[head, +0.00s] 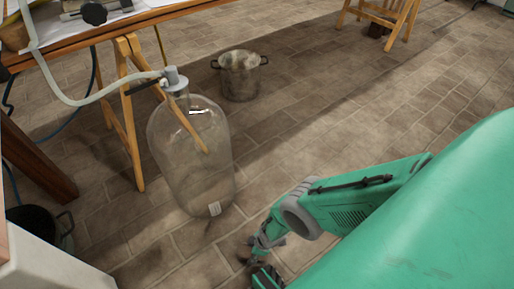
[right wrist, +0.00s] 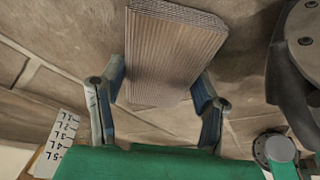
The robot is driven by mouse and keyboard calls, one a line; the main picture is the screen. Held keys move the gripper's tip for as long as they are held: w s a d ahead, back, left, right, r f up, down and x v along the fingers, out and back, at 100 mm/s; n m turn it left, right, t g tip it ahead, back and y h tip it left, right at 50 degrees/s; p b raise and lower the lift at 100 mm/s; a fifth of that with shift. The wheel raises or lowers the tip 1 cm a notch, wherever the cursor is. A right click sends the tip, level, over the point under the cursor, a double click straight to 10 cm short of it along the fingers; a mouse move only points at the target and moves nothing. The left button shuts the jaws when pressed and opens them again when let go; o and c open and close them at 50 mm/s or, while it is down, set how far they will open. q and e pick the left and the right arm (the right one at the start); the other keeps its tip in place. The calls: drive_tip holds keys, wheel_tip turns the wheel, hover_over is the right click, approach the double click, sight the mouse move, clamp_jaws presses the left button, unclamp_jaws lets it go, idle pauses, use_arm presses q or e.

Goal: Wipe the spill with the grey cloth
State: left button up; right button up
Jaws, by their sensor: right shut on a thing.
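The grey cloth (right wrist: 175,50) shows in the right wrist view as a thick, folded, ribbed grey-brown pad. My right gripper (right wrist: 158,80) is shut on it, with one blue finger at each side. The pad extends beyond the fingertips over the brown floor. In the head view my right gripper (head: 262,258) is low, near the bottom middle, just right of and below the large glass bottle. I cannot make out the cloth clearly there. I cannot make out a spill in either view. My left gripper is not in view.
The large glass bottle (head: 190,160) stands on the tiled floor close to my right gripper, with a hose at its top. A metal pot (head: 240,76) stands behind it. A wooden trestle table (head: 150,16) is at upper left, a dark pot (head: 35,228) at lower left.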

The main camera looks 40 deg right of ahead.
sight(245, 257)
drive_tip(key=shift+s+a+f, duration=0.1)
drive_tip(key=shift+a, duration=1.75)
drive_tip(key=shift+s+a, duration=0.1)
drive_tip(key=shift+a, duration=2.05)
wheel_tip(245, 257, up, 6)
drive_tip(key=p, duration=0.5)
drive_tip(key=shift+p, duration=0.35)
wheel_tip(245, 257, up, 3)
drive_tip(key=p, duration=0.3)
